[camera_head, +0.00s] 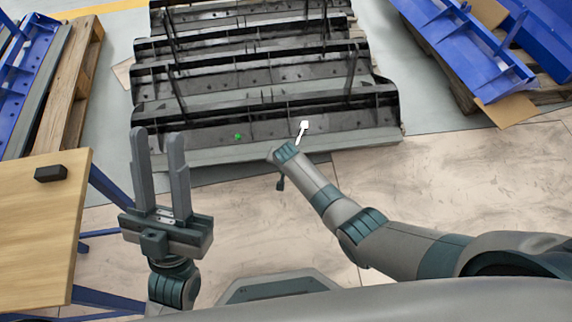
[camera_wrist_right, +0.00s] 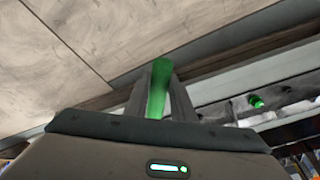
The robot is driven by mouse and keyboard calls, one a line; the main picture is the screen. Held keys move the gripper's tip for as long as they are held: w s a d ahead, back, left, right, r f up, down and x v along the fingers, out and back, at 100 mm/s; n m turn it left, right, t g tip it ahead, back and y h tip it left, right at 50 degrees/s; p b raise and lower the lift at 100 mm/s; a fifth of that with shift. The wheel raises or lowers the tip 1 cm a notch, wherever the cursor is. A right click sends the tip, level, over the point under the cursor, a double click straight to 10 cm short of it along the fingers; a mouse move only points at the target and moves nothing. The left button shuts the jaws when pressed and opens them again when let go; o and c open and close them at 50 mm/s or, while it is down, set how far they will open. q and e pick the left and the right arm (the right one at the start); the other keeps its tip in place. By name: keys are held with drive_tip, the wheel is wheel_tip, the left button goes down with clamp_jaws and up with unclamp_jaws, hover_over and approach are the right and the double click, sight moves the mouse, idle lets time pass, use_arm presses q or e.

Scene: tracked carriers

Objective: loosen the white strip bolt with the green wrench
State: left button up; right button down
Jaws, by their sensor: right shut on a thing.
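My right gripper (camera_wrist_right: 157,72) is shut on the green wrench (camera_wrist_right: 158,88); only its green end shows between the fingers in the right wrist view. In the head view my right arm reaches to the front edge of the nearest black carrier (camera_head: 265,122), and its fingers are not clear. A small white piece (camera_head: 304,125) with a thin strip shows just beyond my right wrist, against the carrier. I cannot tell whether it is the white strip bolt or part of the tool. My left gripper (camera_head: 157,133) is open and empty, short of the carrier.
A green bolt (camera_head: 238,136) sits on the carrier's front face; it also shows in the right wrist view (camera_wrist_right: 256,101). A wooden table (camera_head: 40,225) with a black block (camera_head: 50,173) stands at left. Blue carriers on pallets (camera_head: 470,55) stand at right. Front right floor is clear.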

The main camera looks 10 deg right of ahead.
drive_tip(key=shift+s+d+f+n+p, duration=0.1)
drive_tip(key=shift+s+d+n+p, duration=0.3)
drive_tip(key=shift+d+n+p, duration=0.3)
drive_tip(key=shift+d, duration=0.2)
drive_tip(key=shift+s+d+f+n+p, duration=0.1)
drive_tip(key=shift+s+d+n+p, duration=0.2)
drive_tip(key=shift+d+n+p, duration=0.3)
drive_tip(key=shift+d, duration=0.15)
drive_tip(key=shift+s+d+n+p, duration=0.3)
drive_tip(key=shift+d+n, duration=0.1)
drive_tip(key=shift+d, duration=0.35)
drive_tip(key=shift+d+f, duration=0.1)
drive_tip(key=shift+d, duration=0.05)
